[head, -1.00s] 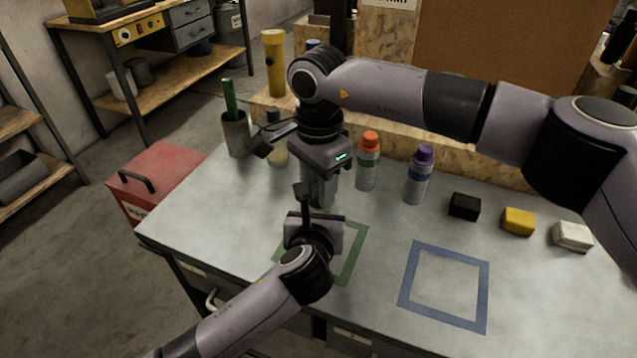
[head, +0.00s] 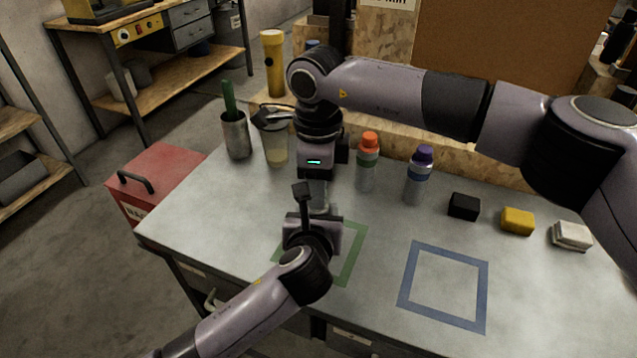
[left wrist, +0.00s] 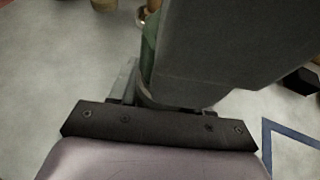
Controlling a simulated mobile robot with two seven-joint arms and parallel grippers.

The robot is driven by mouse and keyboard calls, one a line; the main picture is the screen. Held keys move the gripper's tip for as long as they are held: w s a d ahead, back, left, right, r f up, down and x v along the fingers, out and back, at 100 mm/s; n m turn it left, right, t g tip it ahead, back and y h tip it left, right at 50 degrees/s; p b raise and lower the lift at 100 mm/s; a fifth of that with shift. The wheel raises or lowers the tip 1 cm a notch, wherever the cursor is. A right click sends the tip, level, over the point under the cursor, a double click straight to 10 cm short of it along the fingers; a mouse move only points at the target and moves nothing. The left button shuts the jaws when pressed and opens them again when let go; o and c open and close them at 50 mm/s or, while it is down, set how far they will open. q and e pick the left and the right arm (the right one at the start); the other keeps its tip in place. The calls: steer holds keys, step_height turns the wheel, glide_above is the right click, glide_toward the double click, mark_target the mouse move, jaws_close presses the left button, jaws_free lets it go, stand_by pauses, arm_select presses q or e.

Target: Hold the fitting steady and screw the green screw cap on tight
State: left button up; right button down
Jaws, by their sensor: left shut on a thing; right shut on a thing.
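My right gripper (head: 317,190) points straight down above my left gripper and is shut on the green screw cap, which its fingers hide in the head view. My left gripper (head: 311,212) comes in low from the front, just under the right one, and is shut on the fitting. Little of the fitting shows in the head view, between the two grippers. In the left wrist view a green rounded surface (left wrist: 150,45) shows beside a large dark grey finger; I cannot tell whether it is fitting or cap. How far the cap is turned cannot be seen.
A green taped square (head: 352,262) lies under the left gripper, a blue one (head: 408,290) to the right. Orange-capped (head: 367,170) and purple-capped (head: 417,180) bottles stand close to the right gripper. A clear beaker (head: 276,150) and a metal cup (head: 236,138) stand behind left.

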steer(key=c, duration=0.8)
jaws_free()
steer(key=shift+a, duration=0.15)
steer(key=shift+o, duration=0.8)
steer(key=shift+s, duration=0.15)
steer(key=shift+f, duration=0.1)
steer(key=shift+c, duration=0.8)
